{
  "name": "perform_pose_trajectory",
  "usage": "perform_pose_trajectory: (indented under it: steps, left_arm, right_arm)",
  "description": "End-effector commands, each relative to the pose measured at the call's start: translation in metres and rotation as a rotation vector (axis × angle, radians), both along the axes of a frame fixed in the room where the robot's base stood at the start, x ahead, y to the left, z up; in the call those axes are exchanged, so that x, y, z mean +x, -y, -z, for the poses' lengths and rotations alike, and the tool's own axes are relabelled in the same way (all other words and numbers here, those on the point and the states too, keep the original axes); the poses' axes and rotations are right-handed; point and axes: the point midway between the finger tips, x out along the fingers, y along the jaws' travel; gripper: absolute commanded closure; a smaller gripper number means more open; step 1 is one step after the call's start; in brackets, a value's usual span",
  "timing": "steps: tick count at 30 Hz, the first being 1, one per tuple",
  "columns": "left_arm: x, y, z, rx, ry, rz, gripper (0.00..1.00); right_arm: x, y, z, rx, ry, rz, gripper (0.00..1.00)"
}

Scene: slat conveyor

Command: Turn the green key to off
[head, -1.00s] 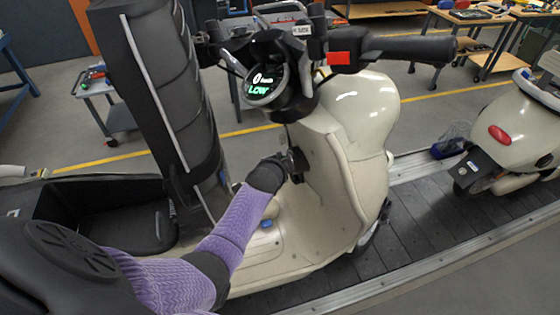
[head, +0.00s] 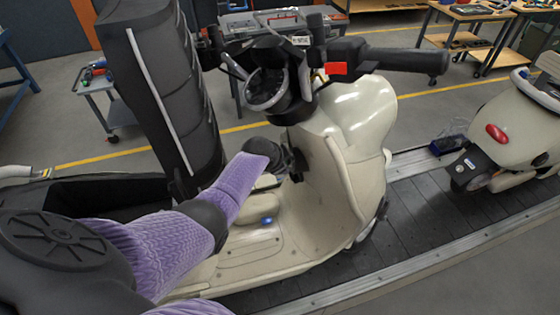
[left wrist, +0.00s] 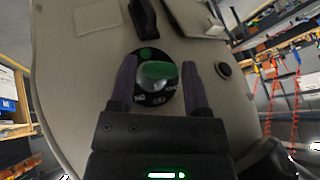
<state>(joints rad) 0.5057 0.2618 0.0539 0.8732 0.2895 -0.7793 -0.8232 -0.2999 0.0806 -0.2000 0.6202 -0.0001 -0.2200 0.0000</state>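The green key (left wrist: 157,71) sits in a round black switch (left wrist: 150,98) with white lettering, on the inner side of the scooter's cream front shield (head: 335,185). Its grip lies roughly crosswise in the left wrist view. My left gripper (left wrist: 158,78) is open, with one finger on each side of the key. A narrow gap seems to show on both sides. In the head view my left gripper (head: 290,160) is at the shield, and my wrist hides the key. The scooter's round display (head: 266,88) is dark. My right gripper is not in view.
A black hook (left wrist: 143,18) and a round black socket (left wrist: 222,70) are near the switch. The handlebar (head: 390,60) with a red switch is above. Another scooter (head: 515,125) stands on the conveyor at right.

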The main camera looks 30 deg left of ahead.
Motion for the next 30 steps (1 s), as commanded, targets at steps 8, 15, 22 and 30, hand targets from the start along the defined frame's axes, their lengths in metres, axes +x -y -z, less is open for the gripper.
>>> perform_pose_trajectory:
  steps: [8, 15, 22, 30]
  left_arm:
    - [0.000, 0.000, 0.000, 0.002, 0.002, 0.000, 0.12]
    - [-0.009, 0.000, -0.015, 0.004, 0.003, 0.000, 0.12]
    - [-0.035, 0.003, -0.050, 0.004, 0.006, 0.000, 0.12]
    - [-0.055, 0.006, -0.076, 0.002, 0.003, 0.000, 0.12]
  right_arm:
    - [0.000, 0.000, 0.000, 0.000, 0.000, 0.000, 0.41]
    - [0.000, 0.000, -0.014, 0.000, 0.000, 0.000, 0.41]
    - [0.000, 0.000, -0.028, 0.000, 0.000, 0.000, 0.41]
    - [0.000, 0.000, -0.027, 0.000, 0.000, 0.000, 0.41]
